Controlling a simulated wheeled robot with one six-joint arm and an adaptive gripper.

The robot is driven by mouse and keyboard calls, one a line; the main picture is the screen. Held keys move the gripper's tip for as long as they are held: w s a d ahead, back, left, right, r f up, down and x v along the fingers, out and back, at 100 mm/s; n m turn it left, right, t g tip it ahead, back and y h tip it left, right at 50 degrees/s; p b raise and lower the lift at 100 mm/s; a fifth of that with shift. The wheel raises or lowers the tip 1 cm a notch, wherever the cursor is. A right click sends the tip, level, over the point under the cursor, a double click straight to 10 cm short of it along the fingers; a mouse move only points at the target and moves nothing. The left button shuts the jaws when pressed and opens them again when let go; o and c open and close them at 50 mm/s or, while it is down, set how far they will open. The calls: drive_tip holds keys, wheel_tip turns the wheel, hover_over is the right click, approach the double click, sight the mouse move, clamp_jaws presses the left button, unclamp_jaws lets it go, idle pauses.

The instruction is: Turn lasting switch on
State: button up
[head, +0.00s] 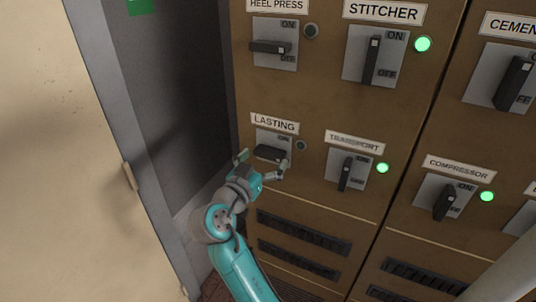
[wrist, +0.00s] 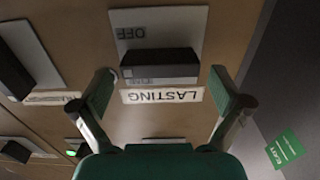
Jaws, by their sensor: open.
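The LASTING switch has a grey plate (head: 274,137) and a black lever (head: 270,153) that lies level. Its small lamp (head: 301,146) is dark. The LASTING label (head: 274,124) sits above the plate. In the wrist view, which is upside down, the black lever (wrist: 160,66) lies crosswise beyond the fingertips. My gripper (head: 261,166) is open in front of this switch, one finger to each side of the lever. In the wrist view the gripper (wrist: 168,89) is empty between its fingers. I cannot tell whether either finger touches the lever.
The TRANSPORT switch (head: 346,171), STITCHER switch (head: 373,57) and COMPRESSOR switch (head: 444,201) have upright levers and lit green lamps. The HEEL PRESS switch (head: 272,47) has a level lever and a dark lamp. Vents lie below; a grey frame stands at left.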

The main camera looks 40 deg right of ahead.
drive_tip(key=shift+x, duration=1.2)
drive_tip(key=c, duration=1)
drive_tip(key=shift+o, duration=0.2)
